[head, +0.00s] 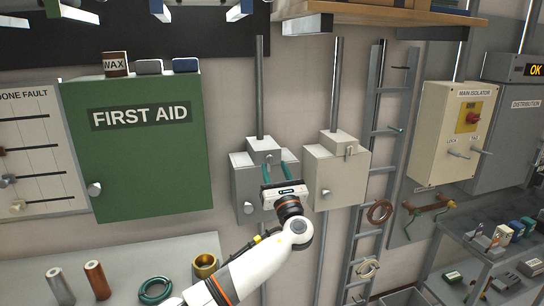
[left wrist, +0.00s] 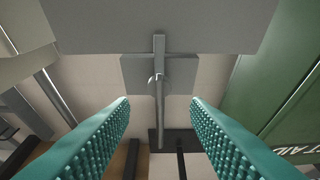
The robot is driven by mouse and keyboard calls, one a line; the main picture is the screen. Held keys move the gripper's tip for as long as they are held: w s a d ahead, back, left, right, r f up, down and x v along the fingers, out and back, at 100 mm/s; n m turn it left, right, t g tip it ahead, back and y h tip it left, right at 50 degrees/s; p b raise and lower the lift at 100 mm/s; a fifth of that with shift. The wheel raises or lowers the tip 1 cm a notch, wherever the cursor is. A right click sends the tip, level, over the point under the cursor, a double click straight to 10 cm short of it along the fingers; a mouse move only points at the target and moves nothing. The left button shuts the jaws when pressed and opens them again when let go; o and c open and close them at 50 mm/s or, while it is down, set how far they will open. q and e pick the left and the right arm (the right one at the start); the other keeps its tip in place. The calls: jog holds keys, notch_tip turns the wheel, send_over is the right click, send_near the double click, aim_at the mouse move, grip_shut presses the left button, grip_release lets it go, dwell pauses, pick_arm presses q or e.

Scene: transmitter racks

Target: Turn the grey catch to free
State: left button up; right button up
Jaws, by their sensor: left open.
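The grey box (head: 246,186) hangs on the wall right of the green cabinet, with a smaller housing (head: 262,144) on its top. The grey catch (left wrist: 158,62) shows in the left wrist view as a narrow bar on that housing, upright in the picture. In the head view it is small and hard to make out. My left gripper (head: 275,165) is open in front of the grey box, its teal fingers pointing at the housing. In the left wrist view the fingers (left wrist: 161,102) stand either side of the catch's line, apart from it, with nothing between them. My right gripper is not in view.
A paler box (head: 335,179) with its own small catch (head: 350,152) hangs close on the right. The green first aid cabinet (head: 150,160) stands on the left. A wooden shelf (head: 380,14) overhangs above. A ladder rack (head: 380,140) stands farther right.

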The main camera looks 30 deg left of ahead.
aim_at(271, 159)
pick_arm(q)
jog(key=shift+p+x, duration=0.4)
jog(key=shift+x, duration=1.4)
